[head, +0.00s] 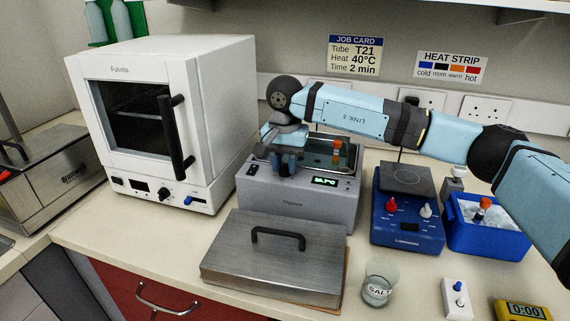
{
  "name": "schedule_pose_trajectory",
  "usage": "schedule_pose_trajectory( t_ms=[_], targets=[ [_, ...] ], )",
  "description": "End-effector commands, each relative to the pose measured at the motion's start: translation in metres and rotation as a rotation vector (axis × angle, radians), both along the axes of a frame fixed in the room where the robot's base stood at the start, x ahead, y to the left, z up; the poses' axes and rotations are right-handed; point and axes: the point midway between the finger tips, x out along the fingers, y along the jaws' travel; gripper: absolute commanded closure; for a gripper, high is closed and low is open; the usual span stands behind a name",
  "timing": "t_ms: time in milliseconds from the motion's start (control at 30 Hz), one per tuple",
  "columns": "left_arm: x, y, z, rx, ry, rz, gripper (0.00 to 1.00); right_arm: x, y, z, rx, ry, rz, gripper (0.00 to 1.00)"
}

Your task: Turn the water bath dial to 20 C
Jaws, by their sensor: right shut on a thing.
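The water bath (300,198) is a grey box with an open water-filled top, standing mid-bench. Its lit green display (325,181) shows a temperature, but the digits are too small to read surely. My right gripper (284,170) reaches down from the right over the bath's front left part, with its fingers at the top of the front panel. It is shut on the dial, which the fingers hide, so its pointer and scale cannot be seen. My left gripper is not in view.
An orange-capped tube (337,150) stands in the bath. A metal lid (272,258) with a black handle lies in front. A white oven (160,115) stands left; a blue hotplate stirrer (407,215) and blue ice box (485,237) stand right. A salt beaker (378,284) is near the front.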

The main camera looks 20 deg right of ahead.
Motion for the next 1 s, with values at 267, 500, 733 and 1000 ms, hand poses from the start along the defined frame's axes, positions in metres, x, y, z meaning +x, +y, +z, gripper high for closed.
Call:
schedule_pose_trajectory(
  t_ms=[267, 500, 733, 1000],
  targets=[
    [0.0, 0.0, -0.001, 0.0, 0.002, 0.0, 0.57, 0.0, 0.0, -0.001, 0.0, 0.001, 0.005, 0.96],
    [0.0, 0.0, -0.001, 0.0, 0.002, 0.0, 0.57, 0.0, 0.0, -0.001, 0.0, 0.001, 0.005, 0.46],
    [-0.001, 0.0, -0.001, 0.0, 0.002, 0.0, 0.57, 0.0, 0.0, 0.0, -0.001, 0.001, 0.004, 0.46],
    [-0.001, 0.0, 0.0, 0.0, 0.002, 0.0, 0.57, 0.0, 0.0, 0.028, 0.001, -0.003, 0.004, 0.46]
  ],
)
